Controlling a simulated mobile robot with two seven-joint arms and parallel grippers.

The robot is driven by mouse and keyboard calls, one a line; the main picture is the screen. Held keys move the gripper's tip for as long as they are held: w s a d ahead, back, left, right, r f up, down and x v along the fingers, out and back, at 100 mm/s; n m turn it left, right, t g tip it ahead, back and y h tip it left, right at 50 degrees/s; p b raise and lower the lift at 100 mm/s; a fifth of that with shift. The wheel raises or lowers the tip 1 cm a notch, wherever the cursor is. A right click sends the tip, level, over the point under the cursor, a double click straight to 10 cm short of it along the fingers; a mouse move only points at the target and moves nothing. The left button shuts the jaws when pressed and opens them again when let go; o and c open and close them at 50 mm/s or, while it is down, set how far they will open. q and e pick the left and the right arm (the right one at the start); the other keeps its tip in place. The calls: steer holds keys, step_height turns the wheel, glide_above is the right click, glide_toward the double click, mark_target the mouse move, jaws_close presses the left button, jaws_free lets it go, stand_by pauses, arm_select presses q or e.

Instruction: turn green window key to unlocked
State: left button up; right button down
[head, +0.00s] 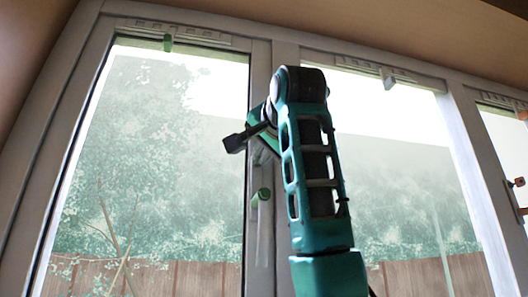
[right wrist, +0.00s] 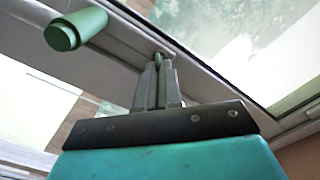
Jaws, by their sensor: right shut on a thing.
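My right gripper (right wrist: 158,75) is shut in the right wrist view, its two grey fingertips close together at the window frame. Between the tips is a small greenish piece, which I take to be the green window key (right wrist: 158,58); most of it is hidden by the fingers, and its turn angle cannot be read. In the head view my right gripper (head: 262,136) is at the middle window post, partly behind my teal arm, and the key is hidden there. My left gripper is not in view.
A green window handle (head: 261,196) juts from the middle post (head: 258,230) just below my gripper; its round grip (right wrist: 75,30) is close by at upper left in the right wrist view. A green piece (head: 168,43) and a grey piece (head: 387,78) sit on the top frame.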

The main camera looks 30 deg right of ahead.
steer(key=m, duration=0.5)
steer(key=shift+p, duration=0.35)
steer(key=shift+f+m, duration=0.1)
steer(key=shift+m, duration=1.8)
steer(key=shift+d+p, duration=0.1)
steer(key=shift+p, duration=0.2)
steer(key=c, duration=1.3)
jaws_free()
steer(key=shift+s, duration=0.1)
steer(key=b+v, duration=0.3)
steer(key=v, duration=0.9)
steer(key=shift+s, duration=0.35)
